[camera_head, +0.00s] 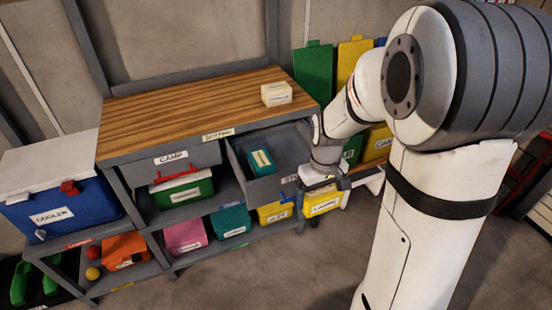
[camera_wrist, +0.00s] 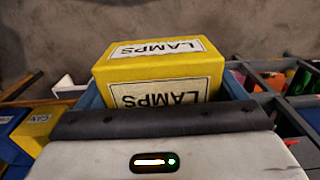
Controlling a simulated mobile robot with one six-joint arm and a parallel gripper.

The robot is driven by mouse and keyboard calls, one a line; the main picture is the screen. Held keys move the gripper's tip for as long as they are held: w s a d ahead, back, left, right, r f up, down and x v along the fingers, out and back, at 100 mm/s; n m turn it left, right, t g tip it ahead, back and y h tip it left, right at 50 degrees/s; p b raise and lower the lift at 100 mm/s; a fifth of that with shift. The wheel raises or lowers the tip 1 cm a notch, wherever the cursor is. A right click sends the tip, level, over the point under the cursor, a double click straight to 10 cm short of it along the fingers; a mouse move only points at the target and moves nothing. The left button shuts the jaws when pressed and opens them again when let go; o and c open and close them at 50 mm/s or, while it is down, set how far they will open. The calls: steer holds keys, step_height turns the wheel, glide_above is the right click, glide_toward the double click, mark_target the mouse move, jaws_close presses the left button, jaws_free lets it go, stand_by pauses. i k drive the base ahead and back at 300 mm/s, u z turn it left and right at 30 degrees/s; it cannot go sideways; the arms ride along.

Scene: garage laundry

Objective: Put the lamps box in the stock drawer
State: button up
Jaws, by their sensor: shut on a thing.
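The yellow lamps box (camera_head: 322,204) hangs under my gripper (camera_head: 320,178) in the head view, just right of the open drawer's front. In the wrist view the lamps box (camera_wrist: 160,68) fills the space ahead of the gripper, its LAMPS labels readable on two faces. My gripper is shut on it; the fingertips are mostly hidden. The grey stock drawer (camera_head: 270,184) is pulled out under the right part of the wooden bench top, its front label partly covered by my arm. A teal box (camera_head: 261,161) lies inside, with bare floor around it.
A cream box (camera_head: 276,94) stands on the bench top (camera_head: 190,97). The CAMP drawer (camera_head: 172,160) is shut. Lower shelves hold green, pink, teal and yellow boxes. A blue cooler (camera_head: 60,205) stands at left. Green and yellow bins stand behind my arm at right.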

mark_target(299, 160)
steer(key=i, duration=0.95)
